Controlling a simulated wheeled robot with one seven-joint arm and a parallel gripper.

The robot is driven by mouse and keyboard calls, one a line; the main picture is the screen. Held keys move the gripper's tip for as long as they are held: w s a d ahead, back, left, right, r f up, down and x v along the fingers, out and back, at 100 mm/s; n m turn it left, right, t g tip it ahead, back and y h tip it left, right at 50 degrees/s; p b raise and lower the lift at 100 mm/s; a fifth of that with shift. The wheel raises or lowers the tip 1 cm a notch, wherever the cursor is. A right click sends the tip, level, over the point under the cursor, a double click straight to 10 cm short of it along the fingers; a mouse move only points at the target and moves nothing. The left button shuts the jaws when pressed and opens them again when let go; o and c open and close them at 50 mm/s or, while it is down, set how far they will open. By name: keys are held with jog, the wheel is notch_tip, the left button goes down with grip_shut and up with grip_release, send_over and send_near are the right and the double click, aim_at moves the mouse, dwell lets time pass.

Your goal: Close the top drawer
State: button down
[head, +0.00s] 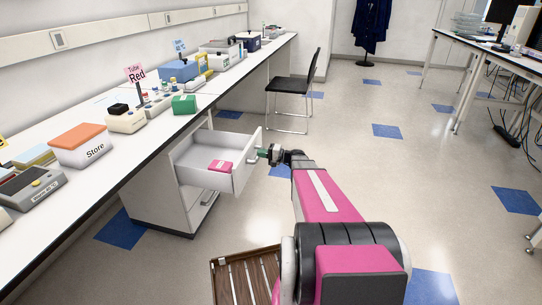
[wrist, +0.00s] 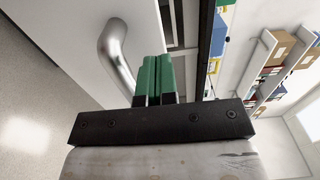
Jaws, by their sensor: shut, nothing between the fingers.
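The top drawer (head: 233,174) of the white cabinet under the left bench is pulled out, and a pink box (head: 220,167) lies inside it. My gripper (head: 264,153) is shut and empty at the outer face of the drawer front, beside its handle (head: 254,159). In the wrist view, the green fingers of my gripper (wrist: 154,75) are together and point at the drawer front (wrist: 75,45). The metal handle (wrist: 114,48) is just left of the fingers. I cannot tell whether the fingertips touch the front.
A lower drawer (head: 203,205) with a handle is below the open one and looks shut. The long bench (head: 165,125) above carries several lab items, including a green box (head: 184,105). A black chair (head: 292,85) stands beyond. The floor to the right is clear.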

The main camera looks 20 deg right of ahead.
aim_at(247, 151)
jog(key=shift+x, duration=2.5)
jog(key=x, duration=3.2)
jog(key=shift+w+a, duration=0.15)
jog(key=shift+w, duration=0.05)
